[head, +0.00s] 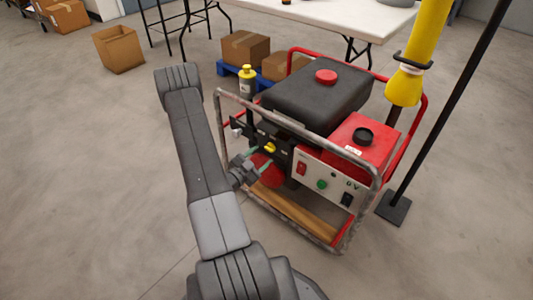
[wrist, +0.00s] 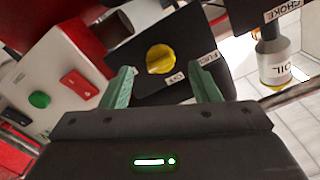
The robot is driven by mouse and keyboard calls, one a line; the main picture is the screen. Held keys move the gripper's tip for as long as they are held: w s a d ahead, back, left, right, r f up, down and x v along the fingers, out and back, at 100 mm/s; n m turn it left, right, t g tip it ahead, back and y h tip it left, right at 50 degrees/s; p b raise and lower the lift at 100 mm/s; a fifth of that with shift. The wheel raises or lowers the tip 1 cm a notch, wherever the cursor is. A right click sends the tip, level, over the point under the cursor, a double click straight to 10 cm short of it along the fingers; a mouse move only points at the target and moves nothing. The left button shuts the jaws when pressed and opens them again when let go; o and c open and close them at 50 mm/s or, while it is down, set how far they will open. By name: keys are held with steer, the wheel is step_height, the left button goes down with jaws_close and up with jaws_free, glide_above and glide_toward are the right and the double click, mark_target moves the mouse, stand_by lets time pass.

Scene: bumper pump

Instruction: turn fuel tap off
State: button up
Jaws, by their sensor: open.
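The fuel tap is a yellow knob (head: 270,148) on a black panel of the generator (head: 318,95). In the wrist view the yellow knob (wrist: 160,59) sits between and beyond my fingers, beside labels reading FUEL (wrist: 209,58) and OFF (wrist: 173,77). The knob's raised bar lies roughly crosswise in that view, slightly tilted. My gripper (head: 262,162) is in front of the panel. In the wrist view its two green fingers (wrist: 162,88) are open, one on each side of the knob. I see no clear contact with it.
The generator's tube frame (head: 300,127) surrounds the panel. A control panel with a red switch (wrist: 80,84) and a green button (wrist: 39,100) is beside the tap.

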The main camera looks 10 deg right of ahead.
mark_target(268, 150)
steer(key=shift+x, duration=2.05)
steer(key=c, duration=1)
steer(key=shift+b, duration=0.3)
steer(key=shift+s+d+n+p, duration=0.1)
steer(key=shift+n+p, duration=0.1)
steer(key=shift+n, duration=4.3)
steer(key=shift+s+n+p, duration=0.1)
steer(key=shift+n+p, duration=0.05)
steer(key=shift+n, duration=4.35)
